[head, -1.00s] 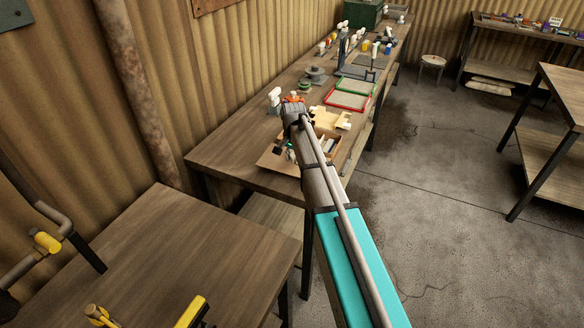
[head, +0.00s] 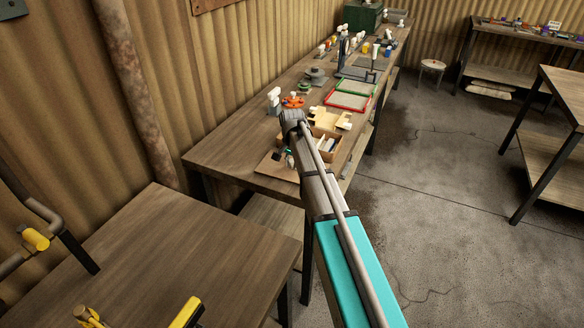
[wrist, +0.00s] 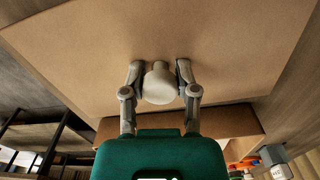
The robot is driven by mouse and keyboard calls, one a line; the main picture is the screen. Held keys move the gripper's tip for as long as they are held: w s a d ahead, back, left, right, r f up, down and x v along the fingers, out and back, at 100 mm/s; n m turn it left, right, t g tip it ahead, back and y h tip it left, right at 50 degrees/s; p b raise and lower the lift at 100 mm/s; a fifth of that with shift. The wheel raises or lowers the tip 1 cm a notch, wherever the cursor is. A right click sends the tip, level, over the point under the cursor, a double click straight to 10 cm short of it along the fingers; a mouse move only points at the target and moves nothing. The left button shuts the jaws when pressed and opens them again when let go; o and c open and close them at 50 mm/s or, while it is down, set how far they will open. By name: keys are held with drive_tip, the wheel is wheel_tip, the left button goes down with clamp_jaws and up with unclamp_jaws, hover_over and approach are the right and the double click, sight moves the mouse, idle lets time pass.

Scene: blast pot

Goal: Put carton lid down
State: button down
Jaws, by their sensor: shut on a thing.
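The carton lid (wrist: 90,50) is a flat brown board with a pale round knob (wrist: 159,84), filling the upper wrist view. My gripper (wrist: 158,82) is shut on this knob, one finger on each side. In the head view the lid (head: 271,164) shows left of my gripper (head: 290,158), over the near end of the long bench; whether it touches the bench cannot be told. The open carton (head: 327,154) stands just right of it with pale things inside, partly hidden by my arm.
The long wooden bench (head: 222,146) has an orange item (head: 292,101), a white-topped bottle (head: 273,98) and red and green trays (head: 349,97) farther back. Bare bench lies left of the lid. A nearer table (head: 150,250) stands at front left.

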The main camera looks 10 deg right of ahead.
sight(292, 161)
drive_tip(key=shift+f, duration=0.15)
drive_tip(key=shift+c, duration=1.8)
unclamp_jaws()
drive_tip(key=shift+r, duration=0.25)
wheel_tip(292, 161, up, 12)
drive_tip(key=p, duration=1.2)
drive_tip(key=shift+s, duration=0.1)
drive_tip(key=s+n, duration=0.8)
drive_tip(key=s, duration=2.1)
drive_tip(key=shift+n, duration=0.3)
drive_tip(key=shift+w, duration=0.1)
